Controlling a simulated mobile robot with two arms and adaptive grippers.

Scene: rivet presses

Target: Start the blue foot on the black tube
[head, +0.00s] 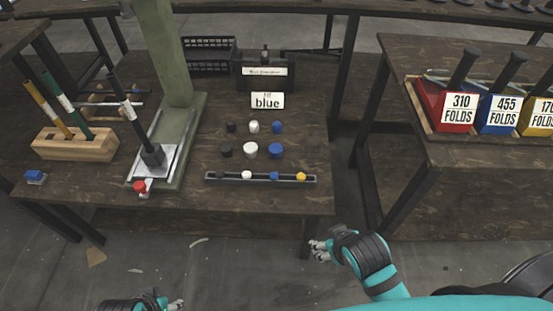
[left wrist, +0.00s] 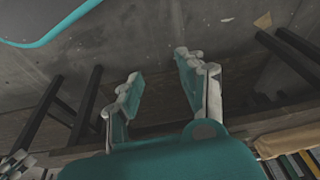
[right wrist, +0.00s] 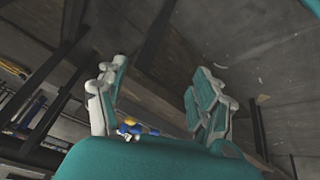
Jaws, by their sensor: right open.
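The black tube (head: 124,97) with a white band leans in the green press (head: 160,60), its lower end in a dark block (head: 152,156). Blue round pieces stand on the table to the right: a small one (head: 277,127), a larger one (head: 276,149), and a tiny one (head: 274,176) in a dark strip. I cannot tell which is the foot. My right gripper (head: 314,250) is open and empty in front of the table's right corner. My left gripper (head: 178,305) is open and empty at the bottom edge; its fingers show apart in the left wrist view (left wrist: 155,75).
A wooden rack (head: 75,146) holds yellow and green tubes at the left. A blue block (head: 36,177) and a red knob (head: 139,186) lie near the front edge. Black and white pieces stand beside the blue ones. Another table (head: 440,165) with labelled bins is at right.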

